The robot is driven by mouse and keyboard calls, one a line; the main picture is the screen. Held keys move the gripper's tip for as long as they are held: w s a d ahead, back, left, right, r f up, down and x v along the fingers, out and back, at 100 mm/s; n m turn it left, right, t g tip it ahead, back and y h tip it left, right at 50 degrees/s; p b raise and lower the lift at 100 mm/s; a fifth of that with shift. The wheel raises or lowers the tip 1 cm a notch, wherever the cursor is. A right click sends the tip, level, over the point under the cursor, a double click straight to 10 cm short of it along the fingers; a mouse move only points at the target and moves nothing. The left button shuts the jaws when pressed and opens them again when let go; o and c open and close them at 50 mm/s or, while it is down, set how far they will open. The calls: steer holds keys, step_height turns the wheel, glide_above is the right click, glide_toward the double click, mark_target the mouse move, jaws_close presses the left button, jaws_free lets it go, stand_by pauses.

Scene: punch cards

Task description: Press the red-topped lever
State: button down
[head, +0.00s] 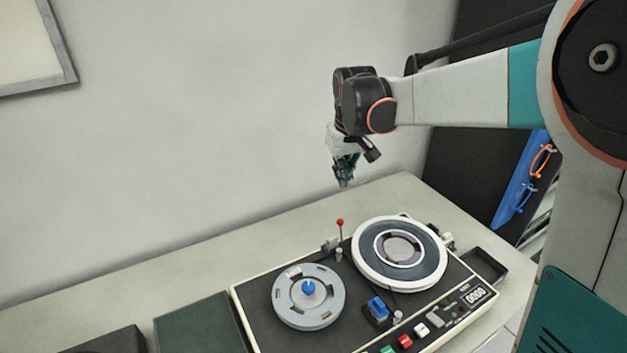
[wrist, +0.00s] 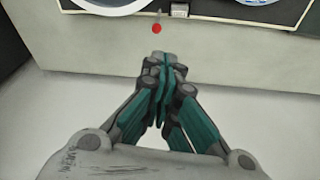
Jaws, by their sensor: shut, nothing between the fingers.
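The red-topped lever (head: 340,224) stands upright at the back edge of a reel tape machine (head: 348,292), between its two reels. In the wrist view its red ball (wrist: 157,29) shows just beyond my fingertips, with a thin stem partly visible. My gripper (head: 344,184) points down above and behind the lever in the head view, apart from it. In the wrist view my gripper (wrist: 163,60) has its fingers together with nothing between them. The exact gap in depth between fingertips and ball is hard to tell.
A grey reel (head: 327,314) with a blue hub lies on the left and a white-rimmed reel (head: 360,262) on the right. Coloured buttons (head: 405,341) line the front. A dark green panel (head: 198,325) lies left. The counter (head: 200,258) behind the machine is clear.

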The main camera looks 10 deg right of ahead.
mark_target(341, 231)
steer(key=w+f+g, duration=0.1)
steer(key=w+f, duration=0.8)
steer(key=w, duration=0.1)
steer(key=shift+w+f+n+g, duration=0.15)
steer(key=shift+w+n+g, duration=0.05)
steer(key=shift+n+g, duration=0.1)
step_height(341, 231, down, 10)
steer(key=b, duration=0.3)
steer(key=s, duration=0.2)
steer(key=s+r, duration=0.1)
steer(key=shift+s+d+r, duration=0.1)
steer(key=shift+d, duration=0.3)
steer(key=shift+s, duration=0.1)
steer(key=shift+s+d+r, duration=0.1)
steer(key=shift+s+r, duration=0.1)
